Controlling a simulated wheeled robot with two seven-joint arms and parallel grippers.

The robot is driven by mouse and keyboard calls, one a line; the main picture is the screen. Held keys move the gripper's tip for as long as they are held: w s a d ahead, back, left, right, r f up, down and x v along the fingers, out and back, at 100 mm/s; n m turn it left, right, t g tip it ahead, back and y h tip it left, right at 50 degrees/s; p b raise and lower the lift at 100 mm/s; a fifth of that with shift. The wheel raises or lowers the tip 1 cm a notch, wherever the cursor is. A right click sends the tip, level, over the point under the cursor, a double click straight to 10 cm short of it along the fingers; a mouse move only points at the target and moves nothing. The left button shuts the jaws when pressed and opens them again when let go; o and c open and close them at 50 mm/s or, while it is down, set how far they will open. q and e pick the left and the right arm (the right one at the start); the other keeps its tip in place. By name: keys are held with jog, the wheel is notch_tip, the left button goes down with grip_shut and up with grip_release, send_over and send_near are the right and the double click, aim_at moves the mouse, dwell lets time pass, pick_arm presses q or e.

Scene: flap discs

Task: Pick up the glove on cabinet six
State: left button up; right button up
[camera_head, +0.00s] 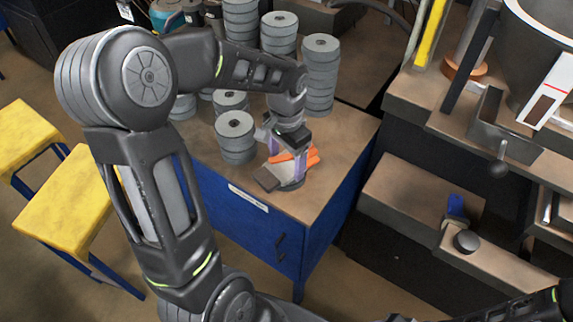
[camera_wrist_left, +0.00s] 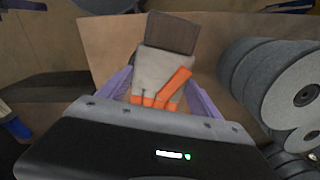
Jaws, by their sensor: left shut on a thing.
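The glove, light grey with orange parts and a dark brown cuff, is at the front of the blue cabinet's brown top in the head view (camera_head: 284,176). It also shows in the left wrist view (camera_wrist_left: 165,66), with its cuff pointing away from the gripper. My left gripper (camera_head: 287,160) reaches down over the cabinet top, its purple fingers on both sides of the glove. In the left wrist view the gripper (camera_wrist_left: 160,100) is shut on the glove's orange end. The fingertips are partly hidden. My right gripper is not in view.
Stacks of grey flap discs (camera_head: 235,135) stand close to my left gripper and behind it. The blue cabinet (camera_head: 240,215) has a clear front corner. Yellow stools (camera_head: 65,205) stand at left. A workbench (camera_head: 440,120) with metal parts is at right.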

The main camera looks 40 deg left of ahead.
aim_at(287, 164)
pick_arm(q)
jog(key=shift+c, duration=0.9)
notch_tip(287, 164, up, 10)
jog(key=b, duration=0.1)
